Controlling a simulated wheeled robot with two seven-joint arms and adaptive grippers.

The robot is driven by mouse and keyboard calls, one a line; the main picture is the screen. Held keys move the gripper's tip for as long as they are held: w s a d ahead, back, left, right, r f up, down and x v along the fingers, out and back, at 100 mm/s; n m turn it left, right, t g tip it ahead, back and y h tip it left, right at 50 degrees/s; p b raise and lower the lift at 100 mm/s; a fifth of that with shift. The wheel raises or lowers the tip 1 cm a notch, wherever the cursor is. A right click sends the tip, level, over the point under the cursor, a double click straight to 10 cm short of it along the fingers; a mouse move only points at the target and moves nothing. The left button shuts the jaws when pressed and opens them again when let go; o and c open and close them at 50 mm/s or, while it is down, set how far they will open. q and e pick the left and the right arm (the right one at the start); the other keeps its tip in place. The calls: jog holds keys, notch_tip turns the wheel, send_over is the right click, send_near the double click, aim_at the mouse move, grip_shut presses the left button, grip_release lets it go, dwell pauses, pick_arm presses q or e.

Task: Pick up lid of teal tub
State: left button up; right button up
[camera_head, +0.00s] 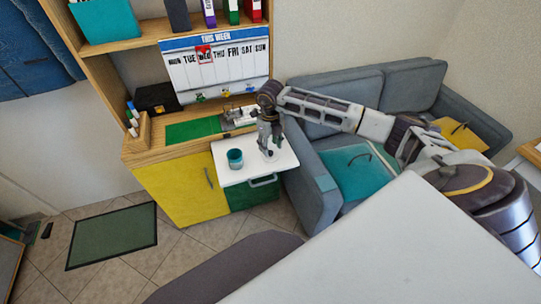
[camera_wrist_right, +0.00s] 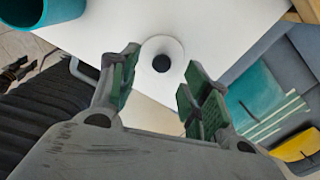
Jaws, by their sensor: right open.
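The teal tub (camera_head: 235,158) stands upright and open-topped on a white pull-out board (camera_head: 228,177). It also shows at the top left of the right wrist view (camera_wrist_right: 38,12). A pale round lid (camera_wrist_right: 148,47) with a dark knob (camera_wrist_right: 161,63) lies flat on the board beside the tub. In the head view the lid is mostly hidden behind my gripper. My right gripper (camera_head: 268,149) points down over the lid. Its green-padded fingers (camera_wrist_right: 160,80) are apart and empty, with the knob showing between them. My left gripper is not in view.
A yellow and green cabinet (camera_head: 166,192) carries the board. A weekly planner (camera_head: 215,72) stands behind, with a green mat (camera_head: 192,131) and a black box (camera_head: 157,98). A grey sofa (camera_head: 315,196) with a teal folder (camera_head: 355,172) is close on the right.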

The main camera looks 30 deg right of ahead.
aim_at(271, 152)
notch_tip(271, 152, down, 3)
jog(key=shift+d+f, duration=0.1)
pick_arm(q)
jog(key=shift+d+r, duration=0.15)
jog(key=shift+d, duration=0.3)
pick_arm(e)
jog(key=shift+f, duration=0.55)
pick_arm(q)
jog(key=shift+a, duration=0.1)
pick_arm(e)
jog(key=c, duration=1)
jog(key=shift+c, duration=0.2)
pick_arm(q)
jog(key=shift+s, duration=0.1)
pick_arm(e)
jog(key=shift+r, duration=0.15)
notch_tip(271, 152, up, 8)
jog(key=shift+r, duration=0.1)
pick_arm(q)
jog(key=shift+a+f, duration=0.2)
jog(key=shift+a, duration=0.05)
pick_arm(e)
jog(key=shift+r, duration=0.8)
